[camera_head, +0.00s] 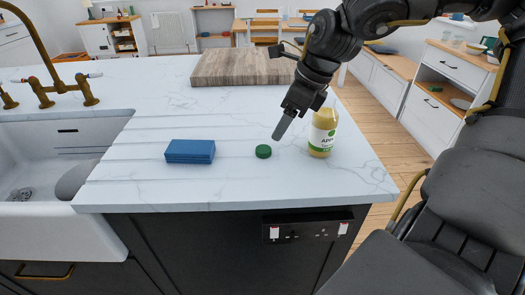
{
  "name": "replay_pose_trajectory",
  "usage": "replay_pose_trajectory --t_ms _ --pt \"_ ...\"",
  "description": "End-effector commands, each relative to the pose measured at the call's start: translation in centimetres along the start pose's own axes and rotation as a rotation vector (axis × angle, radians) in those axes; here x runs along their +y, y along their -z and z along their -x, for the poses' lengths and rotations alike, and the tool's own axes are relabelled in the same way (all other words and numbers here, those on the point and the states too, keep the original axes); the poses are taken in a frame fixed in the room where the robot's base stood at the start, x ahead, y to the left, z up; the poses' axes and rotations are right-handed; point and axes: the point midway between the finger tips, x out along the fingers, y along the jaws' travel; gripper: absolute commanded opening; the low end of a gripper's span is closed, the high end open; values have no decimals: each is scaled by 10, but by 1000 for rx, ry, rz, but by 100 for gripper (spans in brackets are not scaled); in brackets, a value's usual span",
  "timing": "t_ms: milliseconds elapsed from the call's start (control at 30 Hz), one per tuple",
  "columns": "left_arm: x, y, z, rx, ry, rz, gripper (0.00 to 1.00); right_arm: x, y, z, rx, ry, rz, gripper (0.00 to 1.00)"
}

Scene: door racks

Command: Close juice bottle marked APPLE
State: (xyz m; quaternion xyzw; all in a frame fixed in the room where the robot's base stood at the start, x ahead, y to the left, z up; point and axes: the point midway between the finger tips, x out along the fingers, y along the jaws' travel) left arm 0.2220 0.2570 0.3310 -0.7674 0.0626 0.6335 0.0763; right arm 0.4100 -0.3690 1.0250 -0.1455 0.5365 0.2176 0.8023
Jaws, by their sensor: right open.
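The juice bottle (322,131) stands upright near the right end of the white marble counter. It is pale yellow with a white label that reads "APP…", and the rest of the lettering is hard to make out. Its top is partly hidden by my right arm. A round green cap (263,151) lies flat on the counter to the left of the bottle, apart from it. My right gripper (281,127) is open and empty, above and just right of the cap and left of the bottle. My left gripper is out of view.
A blue sponge-like block (190,151) lies left of the cap. A wooden cutting board (240,68) lies at the back of the counter. A white sink (60,150) with a brass tap (45,60) is at the left. The counter's front edge is close; its front middle is clear.

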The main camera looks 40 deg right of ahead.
Motion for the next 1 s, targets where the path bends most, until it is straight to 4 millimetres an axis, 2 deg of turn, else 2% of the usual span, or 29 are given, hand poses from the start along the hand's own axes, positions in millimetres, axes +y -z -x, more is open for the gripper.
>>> replay_pose_trajectory --t_ms 100,200,633,1000 --pt "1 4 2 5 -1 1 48 0 1 -18 3 -2 -1 61" --pt "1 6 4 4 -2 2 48 0 1 -26 1 -1 -2 61" --pt "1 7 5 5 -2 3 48 1 0 -32 1 0 -2 61" --pt "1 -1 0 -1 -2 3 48 5 -7 -76 2 -1 -2 61"
